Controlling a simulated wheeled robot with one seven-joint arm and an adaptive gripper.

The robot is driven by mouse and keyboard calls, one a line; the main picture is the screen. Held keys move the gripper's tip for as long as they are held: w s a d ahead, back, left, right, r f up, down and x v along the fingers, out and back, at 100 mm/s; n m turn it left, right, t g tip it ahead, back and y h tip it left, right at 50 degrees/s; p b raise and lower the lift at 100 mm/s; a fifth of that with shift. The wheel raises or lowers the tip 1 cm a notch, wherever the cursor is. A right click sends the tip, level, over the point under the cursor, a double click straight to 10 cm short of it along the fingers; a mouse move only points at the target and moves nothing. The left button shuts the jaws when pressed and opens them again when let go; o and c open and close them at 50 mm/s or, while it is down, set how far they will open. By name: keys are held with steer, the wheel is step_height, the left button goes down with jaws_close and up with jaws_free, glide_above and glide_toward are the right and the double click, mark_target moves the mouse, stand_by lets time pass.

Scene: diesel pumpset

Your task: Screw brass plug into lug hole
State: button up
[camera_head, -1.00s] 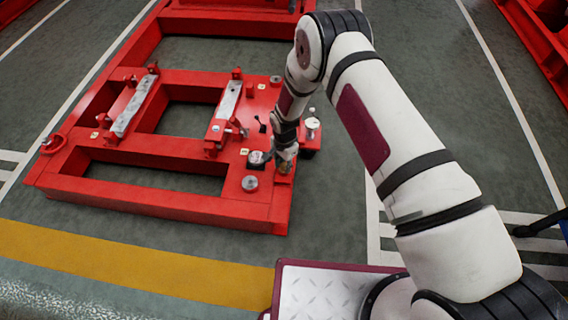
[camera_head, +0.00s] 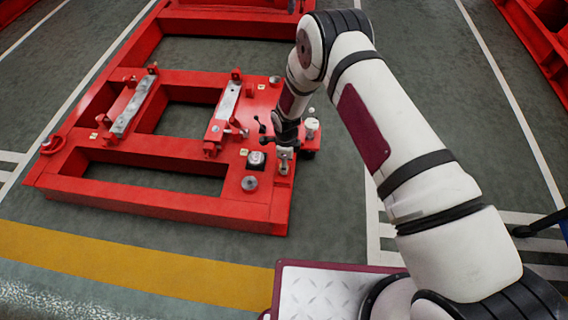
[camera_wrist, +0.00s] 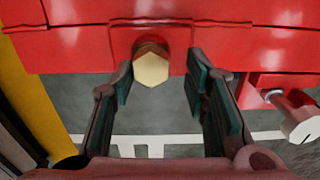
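The brass plug (camera_wrist: 150,69) shows its hexagonal head in the wrist view. It sits at the red lug (camera_wrist: 150,36), with a darker brown ring behind its head; how deep it is seated is hidden. My gripper (camera_wrist: 158,84) is open, with one finger on each side of the plug head and the fingertips apart from it. In the head view my gripper (camera_head: 287,151) is at the right edge of the red frame, and the plug is too small to make out there.
The red frame (camera_head: 160,205) lies on the floor with wide openings. A silver bolt-like part (camera_wrist: 296,115) stands to the right in the wrist view. A round grey fitting (camera_head: 249,183) and a dark-based gauge-like part (camera_head: 256,160) are near my gripper.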

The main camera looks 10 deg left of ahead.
steer(key=shift+s+a, duration=0.15)
steer(key=shift+s, duration=0.05)
steer(key=shift+a+f+n+b, duration=0.1)
steer(key=shift+n+b, duration=0.2)
steer(key=shift+n, duration=0.3)
steer(key=n+b, duration=0.1)
steer(key=n, duration=0.4)
steer(key=shift+s+a, duration=0.1)
steer(key=shift+a, duration=0.05)
steer(key=n+b, duration=0.1)
steer(key=n, duration=0.3)
steer(key=shift+a, duration=0.15)
steer(key=shift+n, duration=0.9)
